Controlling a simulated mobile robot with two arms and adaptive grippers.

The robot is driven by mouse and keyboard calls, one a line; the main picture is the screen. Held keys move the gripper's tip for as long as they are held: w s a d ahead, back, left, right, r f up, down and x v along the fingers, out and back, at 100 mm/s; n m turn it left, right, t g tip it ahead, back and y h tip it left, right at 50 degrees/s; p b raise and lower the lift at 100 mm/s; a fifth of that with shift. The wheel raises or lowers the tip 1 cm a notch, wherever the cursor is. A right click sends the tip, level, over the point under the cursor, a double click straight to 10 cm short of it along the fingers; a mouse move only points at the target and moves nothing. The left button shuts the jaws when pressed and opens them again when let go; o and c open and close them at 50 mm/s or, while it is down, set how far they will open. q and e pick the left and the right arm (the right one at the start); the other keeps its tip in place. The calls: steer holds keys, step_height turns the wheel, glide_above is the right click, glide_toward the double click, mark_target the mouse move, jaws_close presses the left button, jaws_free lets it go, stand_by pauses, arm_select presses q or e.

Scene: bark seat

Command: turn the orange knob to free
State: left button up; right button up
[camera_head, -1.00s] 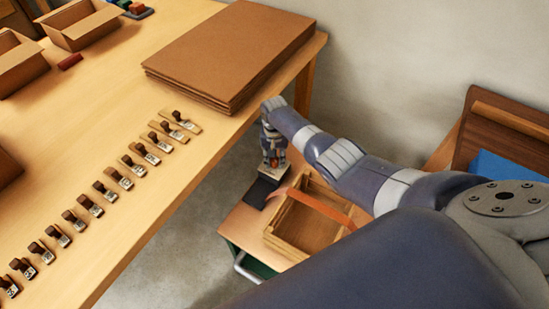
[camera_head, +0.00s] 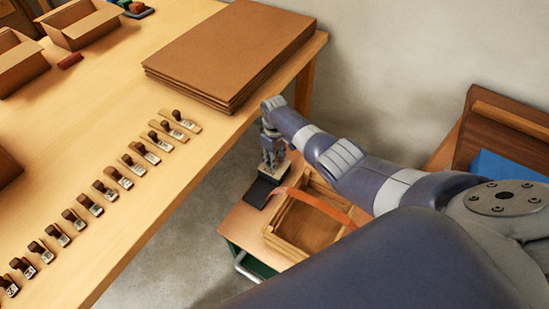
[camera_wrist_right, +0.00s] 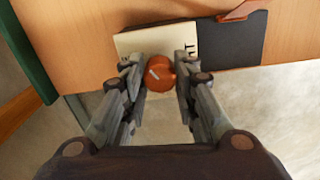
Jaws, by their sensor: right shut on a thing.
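The orange knob (camera_wrist_right: 160,73) shows in the right wrist view, a round knob with a pale line slanting across its face. It sits in front of a cream plate (camera_wrist_right: 135,42) with dark lettering, mostly hidden, so I cannot read it. My right gripper (camera_wrist_right: 160,80) has a finger on each side of the knob and is shut on it. In the head view my right gripper (camera_head: 272,152) is beyond the table's edge, above the cart; the knob is hidden there. My left gripper is not in view.
A dark pad (camera_head: 258,192) lies beside the plate. An open wooden box (camera_head: 282,241) with an orange-red strap (camera_head: 320,204) is on the cart, close to my arm. Stacked brown boards (camera_head: 230,50) and a row of stamps (camera_head: 104,190) occupy the table (camera_head: 150,215).

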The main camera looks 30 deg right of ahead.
steer(key=n, duration=0.6)
steer(key=shift+f+n, duration=0.1)
steer(key=shift+n, duration=0.2)
steer(key=n+b, duration=0.1)
steer(key=n, duration=0.4)
stand_by(0.4)
steer(key=o, duration=1)
steer(key=shift+o, duration=0.2)
step_height(320, 180, up, 12)
stand_by(0.4)
